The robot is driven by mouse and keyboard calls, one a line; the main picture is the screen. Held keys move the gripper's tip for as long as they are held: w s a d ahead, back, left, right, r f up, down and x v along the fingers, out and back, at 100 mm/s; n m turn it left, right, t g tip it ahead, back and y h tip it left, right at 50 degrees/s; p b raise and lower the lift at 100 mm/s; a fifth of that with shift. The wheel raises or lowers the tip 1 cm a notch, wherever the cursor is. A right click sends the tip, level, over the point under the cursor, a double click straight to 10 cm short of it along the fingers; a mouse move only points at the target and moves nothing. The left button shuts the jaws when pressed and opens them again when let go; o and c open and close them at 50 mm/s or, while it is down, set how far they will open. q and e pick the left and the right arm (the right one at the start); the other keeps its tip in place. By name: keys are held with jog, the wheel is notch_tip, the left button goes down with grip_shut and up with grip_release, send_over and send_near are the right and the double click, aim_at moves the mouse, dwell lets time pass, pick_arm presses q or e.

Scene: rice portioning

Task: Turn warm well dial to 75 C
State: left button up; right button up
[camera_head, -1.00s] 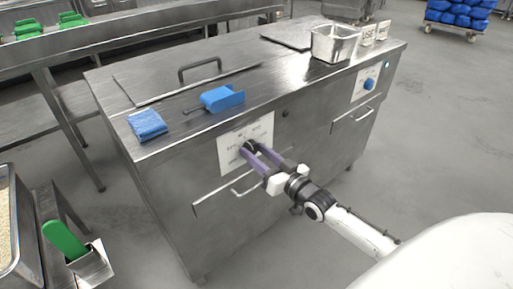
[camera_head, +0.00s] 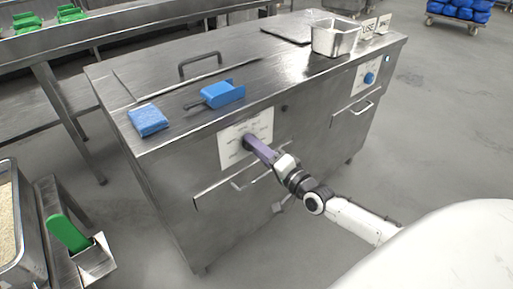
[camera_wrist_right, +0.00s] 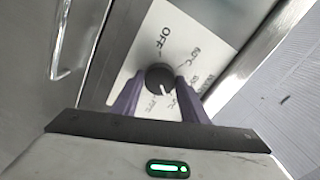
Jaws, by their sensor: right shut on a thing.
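The black dial (camera_wrist_right: 160,75) sits on a white label plate (camera_head: 231,148) on the front of the steel cabinet (camera_head: 165,190). My right gripper (camera_wrist_right: 159,82) has a purple finger on each side of the dial and is shut on it. In the wrist view, the dial's white mark points down and slightly right, toward temperature labels too blurred to read surely; OFF is at the top. In the head view, the right gripper (camera_head: 248,143) covers most of the dial, its fingers overlapping. My left gripper is not in view.
A door handle (camera_head: 250,178) lies just below the plate. A blue dial (camera_head: 369,78) is on a second plate at the right. A blue scoop (camera_head: 222,94), a blue cloth (camera_head: 148,120) and a steel pan (camera_head: 337,38) lie on the cabinet top.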

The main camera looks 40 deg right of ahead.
jog(key=m+b, duration=0.2)
jog(key=m, duration=0.5)
jog(key=shift+r, duration=0.1)
dwell(0.5)
jog(key=o, duration=1.1)
jog(key=shift+c, duration=0.2)
jog(key=s, duration=1)
jog(key=shift+d+p, duration=0.3)
jog(key=shift+d, duration=0.1)
